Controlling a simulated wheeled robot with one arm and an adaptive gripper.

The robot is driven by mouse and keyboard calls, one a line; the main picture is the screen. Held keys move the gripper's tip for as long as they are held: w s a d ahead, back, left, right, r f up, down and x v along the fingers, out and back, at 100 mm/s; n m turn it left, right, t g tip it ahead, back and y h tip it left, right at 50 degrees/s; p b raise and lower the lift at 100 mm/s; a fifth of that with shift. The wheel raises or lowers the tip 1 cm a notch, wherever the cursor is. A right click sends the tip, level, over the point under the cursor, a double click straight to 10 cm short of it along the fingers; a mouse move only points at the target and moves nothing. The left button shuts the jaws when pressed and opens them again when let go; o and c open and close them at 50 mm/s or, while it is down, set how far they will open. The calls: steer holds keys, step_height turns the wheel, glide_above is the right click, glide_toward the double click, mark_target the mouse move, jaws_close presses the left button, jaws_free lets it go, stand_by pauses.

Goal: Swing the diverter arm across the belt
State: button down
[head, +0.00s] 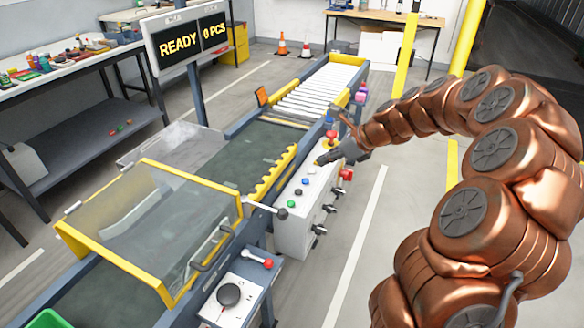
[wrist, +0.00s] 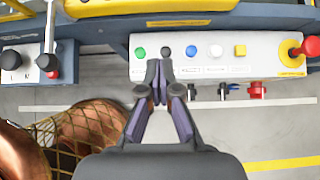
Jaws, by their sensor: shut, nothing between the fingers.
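The conveyor belt (head: 215,158) is dark green and runs between blue rails. A metal rod with a black knob (head: 282,214) reaches out over the near rail beside the clear hood; it also shows at the left of the wrist view (wrist: 49,30). A pale bar (head: 140,208) lies under the hood, seen through it. I cannot tell for sure which of these is the diverter arm. My gripper (head: 322,159) is shut and empty at the white button panel (head: 292,222), apart from the rod. In the wrist view its fingertips (wrist: 158,88) overlap the panel's front edge.
The yellow-framed hood (head: 150,225) covers part of the belt. A box with a black dial (head: 229,294) and a red-knobbed lever (head: 268,263) stands in front. The panel carries several buttons and a red emergency stop (wrist: 310,47).

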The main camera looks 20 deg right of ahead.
mark_target(280, 173)
steer(key=shift+w+a+r+p+x, duration=0.25)
steer(key=shift+r+p+x, duration=0.1)
steer(key=shift+x, duration=1.8)
steer(key=shift+w+a+r+p+x, duration=0.25)
steer(key=shift+r+p+x, duration=0.1)
steer(key=shift+x, duration=1.8)
steer(key=shift+w+a+r+p+x, duration=0.25)
steer(key=shift+r+x, duration=0.1)
steer(key=shift+x, duration=1.8)
